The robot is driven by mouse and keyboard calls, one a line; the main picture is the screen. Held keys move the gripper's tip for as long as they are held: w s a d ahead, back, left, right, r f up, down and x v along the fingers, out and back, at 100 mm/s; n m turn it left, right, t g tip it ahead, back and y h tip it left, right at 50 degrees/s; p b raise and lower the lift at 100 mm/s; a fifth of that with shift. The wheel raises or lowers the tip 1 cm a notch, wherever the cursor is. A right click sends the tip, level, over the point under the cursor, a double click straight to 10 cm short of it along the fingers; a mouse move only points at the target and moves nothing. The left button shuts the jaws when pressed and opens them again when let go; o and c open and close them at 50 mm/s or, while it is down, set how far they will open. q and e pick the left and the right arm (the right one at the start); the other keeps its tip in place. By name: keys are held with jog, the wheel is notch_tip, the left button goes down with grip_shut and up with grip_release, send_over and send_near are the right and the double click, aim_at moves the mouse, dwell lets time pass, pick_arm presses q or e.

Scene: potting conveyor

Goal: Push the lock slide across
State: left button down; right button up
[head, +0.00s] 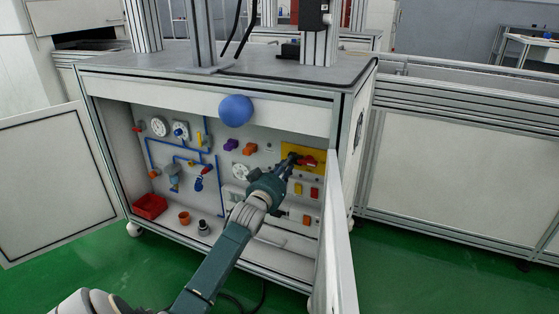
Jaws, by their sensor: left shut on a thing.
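The lock slide (308,161) shows as a red part on a yellow plate (318,150), on the right of the open cabinet's back panel. My left gripper (290,161) reaches into the cabinet and is shut on the slide at the left of the plate. The fingers and wrist hide part of the slide and the panel below it. My right gripper is not in view.
The cabinet's right door (341,235) stands open close to the right of my arm; its left door (55,180) is swung wide. A blue ball (235,110) shows at the cabinet's upper front edge. A red bin (150,206) and orange cup (184,218) stand inside, lower left.

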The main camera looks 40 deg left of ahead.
pick_arm(q)
jog(key=shift+d+f, duration=0.1)
jog(key=shift+d, duration=0.1)
jog(key=c, duration=1.7)
grip_release()
jog(key=shift+d, duration=0.1)
jog(key=shift+o, duration=0.2)
jog(key=v, duration=1.2)
